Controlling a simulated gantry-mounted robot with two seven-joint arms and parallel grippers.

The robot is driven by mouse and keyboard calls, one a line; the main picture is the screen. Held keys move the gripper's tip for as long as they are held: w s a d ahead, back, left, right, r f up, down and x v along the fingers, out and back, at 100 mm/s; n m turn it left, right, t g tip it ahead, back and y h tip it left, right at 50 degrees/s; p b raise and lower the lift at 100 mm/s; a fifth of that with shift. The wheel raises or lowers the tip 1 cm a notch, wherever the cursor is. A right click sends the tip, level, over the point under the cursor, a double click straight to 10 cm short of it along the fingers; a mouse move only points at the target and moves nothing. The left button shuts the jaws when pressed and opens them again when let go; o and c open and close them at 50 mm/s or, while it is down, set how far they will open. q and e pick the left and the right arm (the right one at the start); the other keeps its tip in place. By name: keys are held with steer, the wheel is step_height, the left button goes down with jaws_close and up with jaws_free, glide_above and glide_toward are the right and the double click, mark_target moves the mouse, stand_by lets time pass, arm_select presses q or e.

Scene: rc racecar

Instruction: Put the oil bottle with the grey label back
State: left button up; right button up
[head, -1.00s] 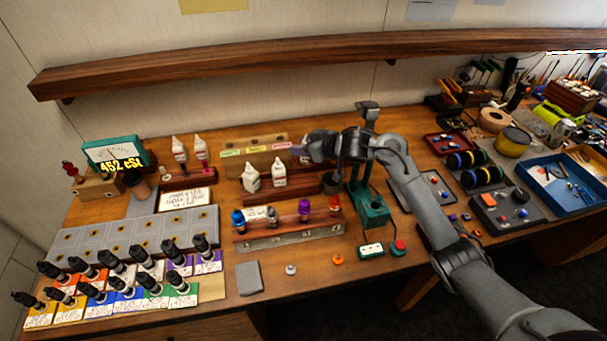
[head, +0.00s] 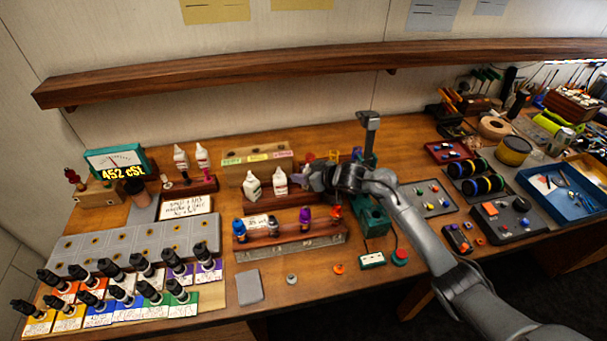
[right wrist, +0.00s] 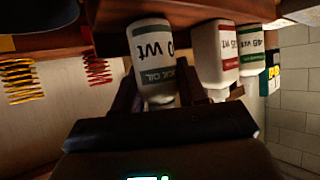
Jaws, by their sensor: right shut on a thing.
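The oil bottle with the grey label (right wrist: 153,52) is white and upright in the right wrist view, which shows it upside down. My right gripper (right wrist: 155,92) is shut on it near its narrow neck. In the head view my right gripper (head: 307,181) is at the right part of a dark wooden rack (head: 268,203) and mostly hides the bottle. Two white bottles stand in that rack to the left: a red-labelled one (right wrist: 214,55) and a green-labelled one (right wrist: 250,65). The held bottle's base is close to the rack; I cannot tell if it touches. My left gripper is out of view.
A lower rack with coloured-cap bottles (head: 290,240) stands in front. A green stand with a grey post (head: 369,150) is just right of my right gripper. A wooden block with coloured labels (head: 258,158) is behind. A grey pad (head: 249,287) lies near the front.

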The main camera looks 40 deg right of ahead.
steer(key=shift+f, duration=0.2)
steer(key=o, duration=1.1)
steer(key=shift+r, duration=0.15)
steer(key=shift+s+d+r, duration=0.1)
steer(key=shift+s+r, duration=0.25)
steer(key=shift+s, duration=0.1)
steer(key=v, duration=1.1)
